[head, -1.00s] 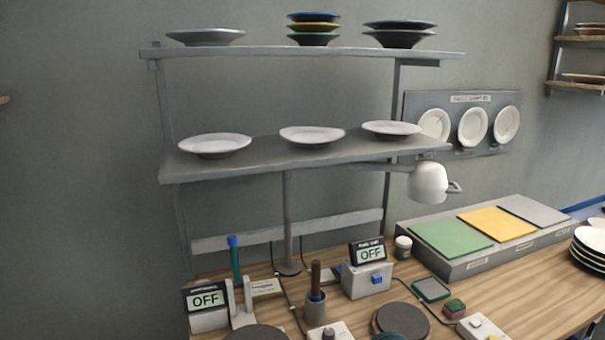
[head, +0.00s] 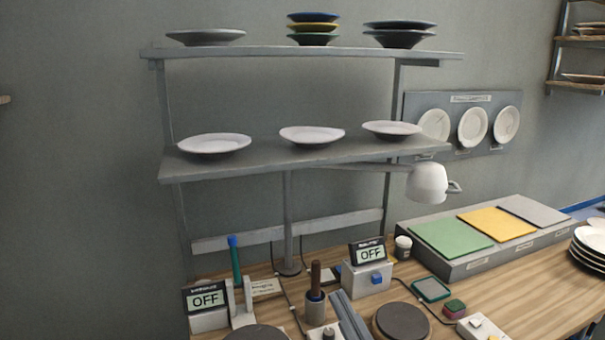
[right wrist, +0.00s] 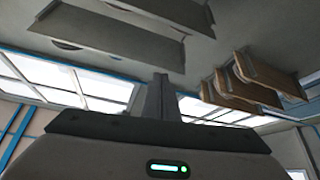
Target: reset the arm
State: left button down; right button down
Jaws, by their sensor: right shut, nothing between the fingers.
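My right gripper (head: 347,315) rises into the bottom of the head view, between the brown-handled tool in its cup (head: 315,300) and a dark round pad (head: 401,322). Its fingers are together with nothing between them. In the right wrist view the shut fingers (right wrist: 161,98) point up toward the undersides of shelves and the ceiling. My left gripper does not show in the head view.
A grey two-level rack (head: 300,158) with plates stands behind the table (head: 545,290). A white lamp (head: 428,184) hangs at its right. Two OFF displays (head: 206,299) (head: 371,254), a block with coloured pads (head: 470,258) and a plate stack (head: 590,247) crowd the table.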

jog(key=w+d+f+m+g+h, duration=0.1)
jog(key=w+d+f+m+h, duration=0.1)
jog(key=d+f+m+h, duration=0.5)
jog(key=s+d+f+g+h, duration=0.2)
jog(key=s+d+f+g, duration=0.15)
jog(key=f, duration=0.75)
jog(key=s+d+f+g+h, duration=0.3)
jog(key=f+g, duration=0.1)
jog(key=f, duration=0.6)
jog(key=s+d+f+g, duration=0.1)
jog(key=s+f+g, duration=0.5)
jog(key=s, duration=0.4)
jog(key=s+d+f+g, duration=0.2)
jog(key=s+f+g, duration=0.1)
jog(key=s+f, duration=0.6)
notch_tip(320, 180, down, 29)
jog(key=s+g+b, duration=0.1)
jog(key=s+b, duration=0.1)
jog(key=s+d+f+g+b, duration=0.1)
jog(key=s+d+f+b, duration=0.1)
jog(key=s+f, duration=1.5)
notch_tip(320, 180, down, 3)
jog(key=shift+s+d+f+n+g+b, duration=0.15)
jog(key=shift+s+d+n+g+b, duration=0.15)
jog(key=shift+s+d+g+b, duration=0.1)
